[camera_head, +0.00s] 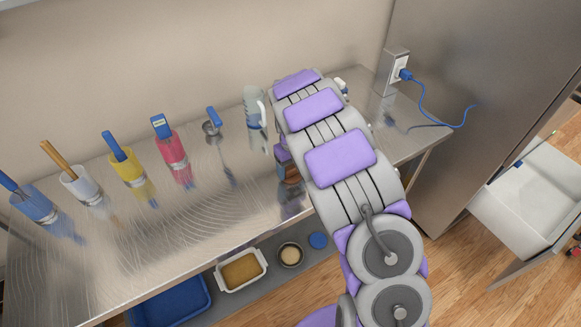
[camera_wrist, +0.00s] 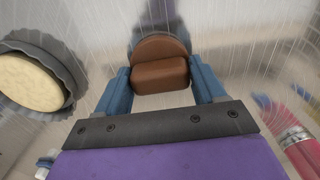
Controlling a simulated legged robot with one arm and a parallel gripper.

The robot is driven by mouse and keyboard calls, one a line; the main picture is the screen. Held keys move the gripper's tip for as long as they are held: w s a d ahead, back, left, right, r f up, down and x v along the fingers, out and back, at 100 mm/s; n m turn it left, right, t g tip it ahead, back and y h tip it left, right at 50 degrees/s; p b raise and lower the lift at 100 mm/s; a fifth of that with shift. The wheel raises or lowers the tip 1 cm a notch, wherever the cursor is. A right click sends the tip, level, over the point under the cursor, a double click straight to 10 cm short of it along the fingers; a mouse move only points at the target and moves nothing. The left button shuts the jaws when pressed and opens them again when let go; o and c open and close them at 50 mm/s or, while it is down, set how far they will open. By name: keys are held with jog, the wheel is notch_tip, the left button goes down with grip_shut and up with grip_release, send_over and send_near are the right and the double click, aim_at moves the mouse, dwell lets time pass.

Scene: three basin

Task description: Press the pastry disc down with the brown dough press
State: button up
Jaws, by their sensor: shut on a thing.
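The brown dough press (camera_wrist: 160,72) is between the two blue fingers of my gripper (camera_wrist: 160,82), which is shut on it. In the head view a small brown part of the press (camera_head: 292,173) shows beside my arm. The pale pastry disc (camera_wrist: 28,82) lies in a dark fluted tin (camera_wrist: 72,78) at the left of the wrist view, apart from the press. My arm covers part of the table in the head view, and I cannot make out this tin there. Whether the press touches the table is unclear.
The steel table (camera_head: 110,250) holds blue, white, yellow (camera_head: 137,180) and pink (camera_head: 175,160) cups with tools in a row, and a clear jug (camera_head: 255,108) at the back. A wall outlet (camera_head: 399,70) has a blue cord. Pans (camera_head: 242,271) sit on the shelf below.

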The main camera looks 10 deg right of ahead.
aim_at(290, 167)
jog(key=shift+a+r, duration=0.1)
jog(key=shift+a, duration=0.25)
jog(key=shift+a+r, duration=0.2)
jog(key=shift+r, duration=0.2)
jog(key=shift+d+r+p, duration=0.2)
jog(key=shift+r+p, duration=0.25)
jog(key=shift+r, duration=0.35)
jog(key=shift+d+r+p, duration=0.2)
jog(key=shift+r+p, duration=0.25)
jog(key=shift+r, duration=0.3)
jog(key=shift+a+r+p, duration=0.15)
jog(key=shift+r+p, duration=0.05)
jog(key=shift+r, duration=0.3)
jog(key=shift+a+r+p, duration=0.15)
jog(key=shift+r, duration=0.35)
jog(key=shift+d, duration=0.1)
